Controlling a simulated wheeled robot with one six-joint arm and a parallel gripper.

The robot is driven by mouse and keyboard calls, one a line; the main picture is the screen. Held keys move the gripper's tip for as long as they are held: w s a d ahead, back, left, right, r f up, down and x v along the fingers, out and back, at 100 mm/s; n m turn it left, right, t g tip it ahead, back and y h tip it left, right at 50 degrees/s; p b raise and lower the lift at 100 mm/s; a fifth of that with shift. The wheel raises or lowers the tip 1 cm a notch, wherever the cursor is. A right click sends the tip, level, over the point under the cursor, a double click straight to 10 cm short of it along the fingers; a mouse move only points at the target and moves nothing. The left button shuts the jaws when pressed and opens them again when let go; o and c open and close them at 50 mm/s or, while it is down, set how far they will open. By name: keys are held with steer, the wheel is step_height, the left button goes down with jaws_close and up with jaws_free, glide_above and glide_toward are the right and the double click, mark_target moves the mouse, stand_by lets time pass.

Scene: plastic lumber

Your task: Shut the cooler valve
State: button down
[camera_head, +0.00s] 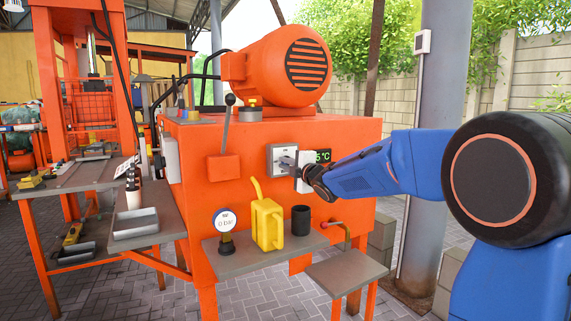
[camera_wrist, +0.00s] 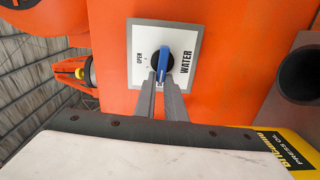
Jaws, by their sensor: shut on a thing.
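The cooler valve is a blue lever knob (camera_wrist: 163,62) on a white square plate (camera_wrist: 140,42) on the orange machine. In the wrist view the plate reads OPEN and WATER, and the lever points down, away from the OPEN mark. A label at the lever's end is mostly hidden by the fingertips. My gripper (camera_wrist: 163,86) is shut on the lever's lower end, one grey finger on each side. In the head view the plate (camera_head: 278,152) sits on the machine's front, and my gripper (camera_head: 291,165) reaches it from the right, hiding the lever.
Below the valve, a grey shelf holds a pressure gauge (camera_head: 225,222), a yellow oil can (camera_head: 267,224) and a black cup (camera_head: 301,219). A green display (camera_head: 323,156) is just right of the plate. A red-handled tap (camera_head: 338,225) is lower right. A tall lever (camera_head: 227,122) stands left.

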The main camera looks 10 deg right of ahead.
steer(key=shift+d+f+n, duration=0.15)
steer(key=shift+f+n, duration=0.05)
steer(key=shift+n, duration=0.2)
steer(key=c, duration=1.8)
jaws_free()
steer(key=shift+w, duration=0.1)
steer(key=shift+r, duration=0.1)
steer(key=v, duration=1.7)
steer(key=shift+s, duration=0.2)
